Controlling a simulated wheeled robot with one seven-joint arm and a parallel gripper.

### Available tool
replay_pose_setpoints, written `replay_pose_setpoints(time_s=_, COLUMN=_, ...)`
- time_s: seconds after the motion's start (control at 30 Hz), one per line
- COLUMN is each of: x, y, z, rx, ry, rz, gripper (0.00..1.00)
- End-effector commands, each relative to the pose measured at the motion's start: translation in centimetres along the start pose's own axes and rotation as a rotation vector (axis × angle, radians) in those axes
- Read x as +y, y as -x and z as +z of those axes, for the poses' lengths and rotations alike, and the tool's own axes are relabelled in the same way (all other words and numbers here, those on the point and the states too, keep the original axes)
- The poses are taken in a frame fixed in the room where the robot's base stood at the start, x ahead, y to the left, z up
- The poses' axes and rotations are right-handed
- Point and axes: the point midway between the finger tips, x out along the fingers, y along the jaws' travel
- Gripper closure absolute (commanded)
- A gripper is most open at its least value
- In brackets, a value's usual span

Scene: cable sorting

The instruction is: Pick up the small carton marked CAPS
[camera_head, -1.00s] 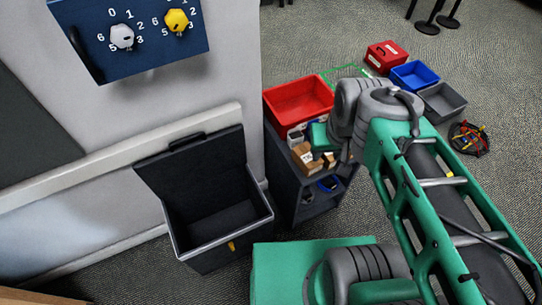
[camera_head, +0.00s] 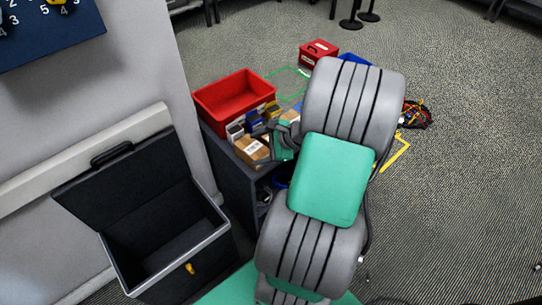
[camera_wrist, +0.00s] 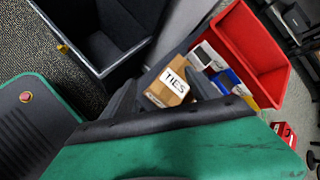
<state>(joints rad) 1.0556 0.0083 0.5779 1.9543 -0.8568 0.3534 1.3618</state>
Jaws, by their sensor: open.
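No label reading CAPS is legible in either view. A brown carton (camera_wrist: 170,85) marked TIES lies on the dark cabinet top in the wrist view. In the head view a brown carton (camera_head: 252,151) with a white label sits at the cabinet's front, its text too small to read. Another brown carton (camera_head: 290,117) shows partly behind my gripper. A green part of my arm covers the lower wrist view.
A red bin (camera_head: 235,98) stands at the cabinet's back, with small white, blue and yellow boxes (camera_head: 253,120) in front of it. An open dark lidded bin (camera_head: 165,245) stands left of the cabinet. A red box (camera_head: 318,53) and a cable bundle (camera_head: 416,113) lie on the floor.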

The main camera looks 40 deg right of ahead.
Motion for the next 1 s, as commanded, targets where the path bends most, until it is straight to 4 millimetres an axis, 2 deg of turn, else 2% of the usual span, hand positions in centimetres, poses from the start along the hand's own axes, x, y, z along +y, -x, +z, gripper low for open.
replay_pose_setpoints(time_s=0.03, x=1.2, y=-1.3, z=-5.2, rx=-0.040, ry=-0.230, rz=-0.096, gripper=0.31)
replay_pose_setpoints(time_s=0.1, x=1.1, y=-0.6, z=-9.1, rx=-0.111, ry=-0.495, rz=-0.221, gripper=0.31)
replay_pose_setpoints(time_s=0.2, x=1.1, y=0.7, z=-12.4, rx=-0.196, ry=-0.732, rz=-0.339, gripper=0.31)
replay_pose_setpoints(time_s=0.3, x=1.2, y=1.6, z=-14.2, rx=-0.251, ry=-0.860, rz=-0.404, gripper=0.31)
replay_pose_setpoints(time_s=0.47, x=0.3, y=0.4, z=-14.3, rx=-0.271, ry=-0.894, rz=-0.419, gripper=0.31)
replay_pose_setpoints(time_s=0.8, x=-2.4, y=-4.3, z=-13.6, rx=-0.268, ry=-0.889, rz=-0.416, gripper=0.31)
replay_pose_setpoints(time_s=1.0, x=-2.8, y=-4.6, z=-13.6, rx=-0.266, ry=-0.892, rz=-0.418, gripper=0.31)
